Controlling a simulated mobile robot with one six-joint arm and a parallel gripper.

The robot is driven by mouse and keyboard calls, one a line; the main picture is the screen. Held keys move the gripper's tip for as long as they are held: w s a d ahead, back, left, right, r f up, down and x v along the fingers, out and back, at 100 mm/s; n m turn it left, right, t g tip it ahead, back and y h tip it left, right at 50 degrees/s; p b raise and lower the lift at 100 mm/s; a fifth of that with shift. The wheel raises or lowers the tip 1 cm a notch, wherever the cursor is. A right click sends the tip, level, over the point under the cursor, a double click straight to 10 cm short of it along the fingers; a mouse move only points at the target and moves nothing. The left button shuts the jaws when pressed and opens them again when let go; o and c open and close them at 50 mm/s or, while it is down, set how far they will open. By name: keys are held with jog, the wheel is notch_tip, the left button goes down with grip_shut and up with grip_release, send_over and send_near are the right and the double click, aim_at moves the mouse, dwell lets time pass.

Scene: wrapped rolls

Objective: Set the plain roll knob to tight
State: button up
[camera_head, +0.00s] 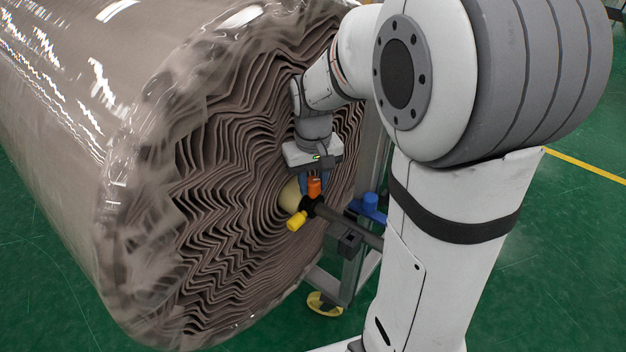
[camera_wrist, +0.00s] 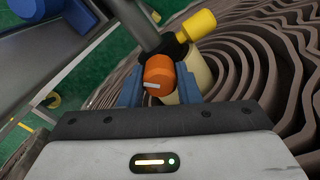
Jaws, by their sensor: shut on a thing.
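The large plastic-wrapped roll (camera_head: 215,200) of folded brown-grey material fills the left of the head view. A dark bar (camera_head: 345,222) runs to its core (camera_head: 289,195). On the bar's end sit an orange knob (camera_head: 314,187) and a yellow knob (camera_head: 297,221). In the wrist view the orange knob (camera_wrist: 159,74) has a white mark and sits between the two blue fingers of my gripper (camera_wrist: 158,88), which is shut on it. The yellow knob (camera_wrist: 199,25) is just beyond, up and right. I cannot read any tight marking.
A grey metal stand (camera_head: 350,270) with a yellow foot (camera_head: 324,304) holds the bar beside the roll. The green floor (camera_head: 545,270) is open at the right.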

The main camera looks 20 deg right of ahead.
aim_at(314, 180)
jog(key=o, duration=1)
jog(key=shift+r+p, duration=0.85)
jog(key=shift+r, duration=3.05)
